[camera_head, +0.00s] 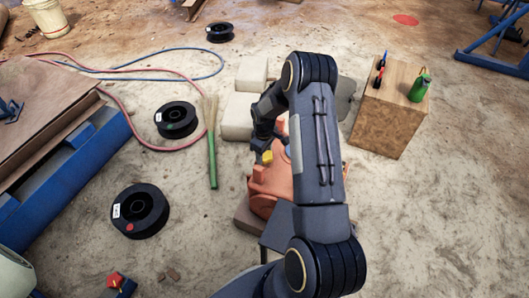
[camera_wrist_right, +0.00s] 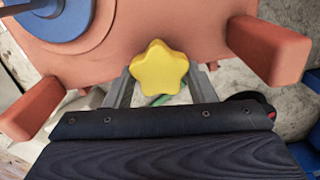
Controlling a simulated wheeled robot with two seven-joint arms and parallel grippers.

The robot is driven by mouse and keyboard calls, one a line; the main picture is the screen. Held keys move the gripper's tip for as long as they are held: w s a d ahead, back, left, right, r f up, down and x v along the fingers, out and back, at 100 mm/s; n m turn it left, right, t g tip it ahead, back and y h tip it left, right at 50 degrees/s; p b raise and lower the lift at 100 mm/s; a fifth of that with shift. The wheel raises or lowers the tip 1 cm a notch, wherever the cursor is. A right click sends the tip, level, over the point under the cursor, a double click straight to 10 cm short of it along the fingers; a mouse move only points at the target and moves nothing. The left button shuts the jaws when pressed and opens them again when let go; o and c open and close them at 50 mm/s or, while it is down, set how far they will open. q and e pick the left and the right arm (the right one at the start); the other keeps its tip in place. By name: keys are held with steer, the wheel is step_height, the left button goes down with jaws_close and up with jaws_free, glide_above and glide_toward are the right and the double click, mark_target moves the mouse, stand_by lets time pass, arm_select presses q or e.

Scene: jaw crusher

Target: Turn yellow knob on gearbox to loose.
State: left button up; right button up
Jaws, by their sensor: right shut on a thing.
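The yellow star-shaped knob (camera_wrist_right: 159,68) sits at the edge of the orange gearbox (camera_wrist_right: 110,38) in the right wrist view. My right gripper (camera_wrist_right: 160,88) has a finger on each side of the knob and is shut on it. In the head view the knob (camera_head: 267,157) shows as a small yellow patch on the left side of the orange gearbox (camera_head: 268,182). My right arm covers much of the gearbox there. My right gripper (camera_head: 262,150) is partly hidden at the knob. My left gripper is not in view.
Black spools (camera_head: 140,210), a green-handled broom (camera_head: 212,160) and hoses lie on the left floor. A blue-framed bench (camera_head: 75,165) is at far left.

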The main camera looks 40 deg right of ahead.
mark_target(264, 155)
steer(key=shift+n, duration=0.4)
steer(key=o, duration=1)
step_height(264, 155, up, 8)
steer(key=p, duration=0.2)
steer(key=shift+f+p, duration=0.1)
steer(key=shift+p, duration=0.2)
